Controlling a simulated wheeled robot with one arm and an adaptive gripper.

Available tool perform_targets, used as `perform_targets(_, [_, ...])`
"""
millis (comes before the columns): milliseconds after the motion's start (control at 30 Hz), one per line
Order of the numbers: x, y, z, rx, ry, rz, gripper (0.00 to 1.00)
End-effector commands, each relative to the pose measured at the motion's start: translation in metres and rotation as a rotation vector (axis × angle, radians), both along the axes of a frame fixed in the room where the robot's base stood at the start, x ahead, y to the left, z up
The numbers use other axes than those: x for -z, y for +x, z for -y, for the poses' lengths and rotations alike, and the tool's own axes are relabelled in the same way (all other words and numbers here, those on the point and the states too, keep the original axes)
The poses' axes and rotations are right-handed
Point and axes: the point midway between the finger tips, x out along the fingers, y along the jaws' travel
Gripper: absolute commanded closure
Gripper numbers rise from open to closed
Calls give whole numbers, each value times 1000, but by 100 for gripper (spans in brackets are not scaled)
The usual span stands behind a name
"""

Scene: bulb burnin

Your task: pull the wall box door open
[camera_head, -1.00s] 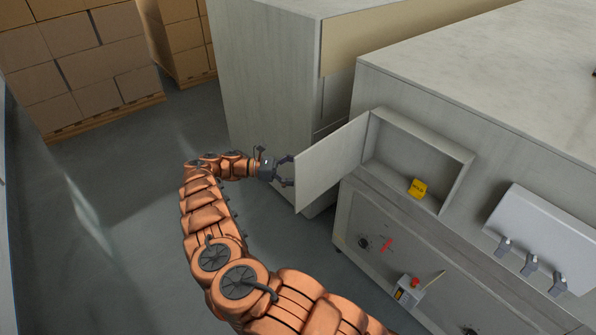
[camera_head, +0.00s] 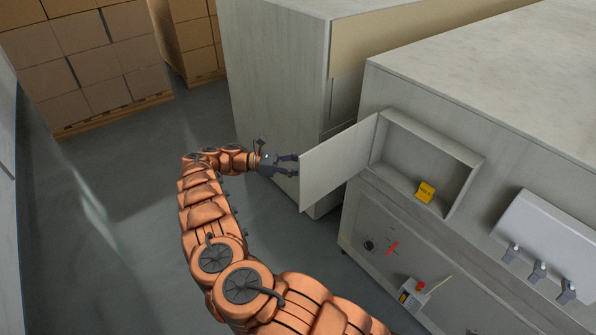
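The wall box (camera_head: 476,172) is on the front of the grey cabinet, at right of centre. Its pale door (camera_head: 335,166) stands wide open, swung out to the left from the box's left side. A yellow block (camera_head: 426,191) sits inside the box at the lower edge. My gripper (camera_head: 292,165) is at the free left edge of the door, its two dark fingers spread apart with a gap between them. The fingertips are right beside that edge; whether they touch it is too small to tell.
A tall grey cabinet (camera_head: 275,90) stands behind the door. Below the box are a red handle (camera_head: 392,248) and a small box with a red button (camera_head: 421,286). A white panel with several grey levers (camera_head: 545,240) is at right. Stacked cartons (camera_head: 85,60) stand back left; floor at left is clear.

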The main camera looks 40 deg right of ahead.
Motion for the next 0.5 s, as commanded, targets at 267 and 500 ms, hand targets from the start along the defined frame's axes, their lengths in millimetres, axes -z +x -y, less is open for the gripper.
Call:
perform_targets(267, [-51,1,-3,-5,0,3,48])
perform_targets(500, [-69,2,-4,-5,0,0,48])
